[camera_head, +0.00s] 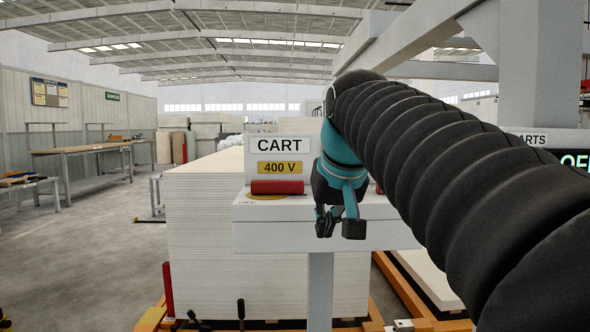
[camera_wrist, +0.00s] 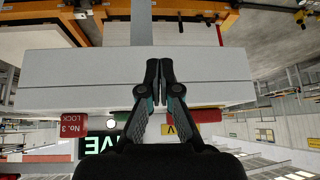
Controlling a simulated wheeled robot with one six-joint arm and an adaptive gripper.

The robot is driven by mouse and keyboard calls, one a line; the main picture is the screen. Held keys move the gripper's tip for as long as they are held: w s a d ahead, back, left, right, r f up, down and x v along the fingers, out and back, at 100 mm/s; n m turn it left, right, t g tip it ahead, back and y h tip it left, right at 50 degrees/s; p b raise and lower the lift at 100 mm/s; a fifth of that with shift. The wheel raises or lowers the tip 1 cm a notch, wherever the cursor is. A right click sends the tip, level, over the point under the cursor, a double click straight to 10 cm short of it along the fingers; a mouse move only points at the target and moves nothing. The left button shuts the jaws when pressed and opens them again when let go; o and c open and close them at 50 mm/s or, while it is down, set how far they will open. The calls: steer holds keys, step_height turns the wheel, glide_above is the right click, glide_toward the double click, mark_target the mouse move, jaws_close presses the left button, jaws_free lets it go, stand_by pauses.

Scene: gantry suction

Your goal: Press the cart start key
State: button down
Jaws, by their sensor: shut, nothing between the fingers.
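A grey control box marked CART (camera_head: 279,145) and 400 V (camera_head: 279,169) stands on a pale beam-like ledge (camera_head: 268,239) in the head view. A red bar (camera_head: 277,187) lies at its foot over a yellow disc (camera_head: 264,196). My gripper (camera_head: 338,228) points down in front of the ledge, right of the red bar and apart from it. In the upside-down wrist view its black fingertips (camera_wrist: 159,70) are together and empty against the ledge's pale face (camera_wrist: 70,80); contact cannot be told. There a red part (camera_wrist: 208,115) and a green part (camera_wrist: 122,117) flank the fingers. No start key is clearly readable.
A red No. 3 LOCK sign (camera_wrist: 73,125) and a green-lit display (camera_wrist: 100,145) show in the wrist view. A large white stack of boards (camera_head: 200,230) stands behind the ledge. Orange rails (camera_head: 395,285) run along the floor below. Open floor (camera_head: 90,260) lies at the left.

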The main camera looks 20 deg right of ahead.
steer(key=w+d+r+p, duration=0.1)
steer(key=w+d+r, duration=0.2)
steer(key=r, duration=0.5)
steer(key=w+d+r+m+t+h, duration=0.1)
steer(key=w+d+r, duration=0.2)
steer(key=d+r, duration=0.3)
steer(key=shift+r+p, duration=0.35)
steer(key=shift+r, duration=1.45)
steer(key=b+x, duration=0.1)
steer(key=x, duration=0.8)
steer(key=shift+w+f, duration=0.15)
steer(key=shift+f, duration=0.15)
step_height(320, 180, down, 3)
steer(key=shift+w+r+b, duration=0.15)
steer(key=shift+r+b, duration=0.1)
steer(key=shift+b, duration=0.35)
steer(key=shift+a+f+b, duration=0.1)
steer(key=shift+f+b, duration=0.2)
steer(key=shift+f, duration=0.55)
steer(key=shift+f, duration=0.1)
